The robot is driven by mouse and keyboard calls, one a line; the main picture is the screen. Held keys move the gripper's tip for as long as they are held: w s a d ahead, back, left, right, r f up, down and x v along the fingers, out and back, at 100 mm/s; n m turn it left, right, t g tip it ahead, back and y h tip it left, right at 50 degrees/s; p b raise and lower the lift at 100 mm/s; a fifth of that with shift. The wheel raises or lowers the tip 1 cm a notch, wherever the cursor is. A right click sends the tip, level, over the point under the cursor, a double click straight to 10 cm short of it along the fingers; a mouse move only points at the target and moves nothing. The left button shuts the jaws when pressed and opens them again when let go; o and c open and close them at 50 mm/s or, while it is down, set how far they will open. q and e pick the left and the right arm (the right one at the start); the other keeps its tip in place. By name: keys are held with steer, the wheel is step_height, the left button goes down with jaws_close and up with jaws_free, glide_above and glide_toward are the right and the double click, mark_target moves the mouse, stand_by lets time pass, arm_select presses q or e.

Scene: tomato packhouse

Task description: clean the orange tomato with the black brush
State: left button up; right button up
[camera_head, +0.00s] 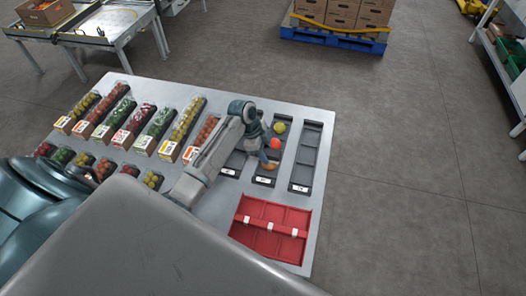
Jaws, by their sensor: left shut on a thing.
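An orange tomato (269,166) sits low in the middle dark tray (264,181), partly covered by my left gripper. A red-orange tomato (275,143) and a yellow-green one (279,127) are farther up the same tray. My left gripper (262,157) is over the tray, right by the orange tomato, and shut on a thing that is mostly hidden. It seems to be the black brush, as no brush shows elsewhere, but its outline is too small to make out. I cannot tell whether it touches the tomato. My right gripper is not in view.
An empty dark tray (306,157) lies to the right and a red divided crate (271,229) nearer me. Packed punnets (146,145) in several colours fill the left of the table (219,91). A pallet of cartons (335,36) stands beyond; the floor between is clear.

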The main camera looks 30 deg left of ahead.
mark_target(272, 153)
arm_select(q)
steer(key=shift+w+d+f, duration=0.1)
steer(key=shift+d, duration=0.9)
steer(key=shift+w+d, duration=0.1)
steer(key=shift+d, duration=0.5)
steer(key=shift+c, duration=0.8)
steer(key=shift+d, duration=0.1)
steer(key=shift+s+a+p, duration=0.2)
steer(key=shift+a+p, duration=0.2)
steer(key=shift+a, duration=0.5)
steer(key=shift+s+a, duration=0.15)
steer(key=shift+a, duration=0.5)
steer(key=shift+s+a, duration=0.15)
steer(key=shift+a, duration=0.5)
steer(key=shift+d, duration=0.1)
